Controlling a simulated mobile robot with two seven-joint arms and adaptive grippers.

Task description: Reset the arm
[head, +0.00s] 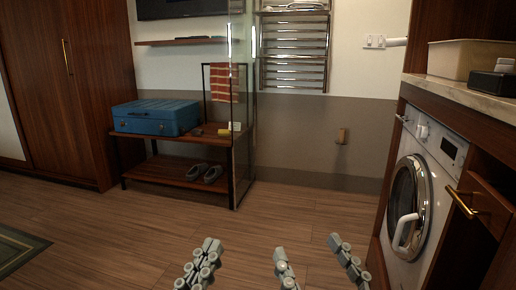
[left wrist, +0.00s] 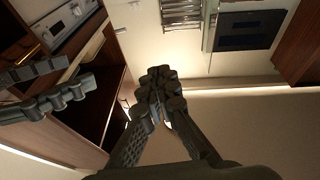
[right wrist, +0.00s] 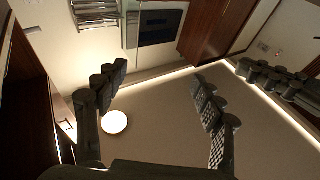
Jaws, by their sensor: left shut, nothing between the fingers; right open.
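My left gripper (head: 200,264) is at the bottom of the head view, left of centre. Its grey fingers are together with nothing between them, and they also meet in the left wrist view (left wrist: 160,88). My right gripper (head: 312,262) is just to its right, with its two fingers spread apart and empty. The right wrist view shows the same wide gap (right wrist: 155,90). The two grippers are apart and touch nothing that I can see. Most of both arms is outside the head view.
At the right stand a washing machine (head: 425,185) and a counter (head: 460,98) with a beige box (head: 470,58). A wooden rack (head: 175,172) at the back left holds a blue case (head: 156,117) and shoes (head: 204,173). The middle floor (head: 270,215) is clear.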

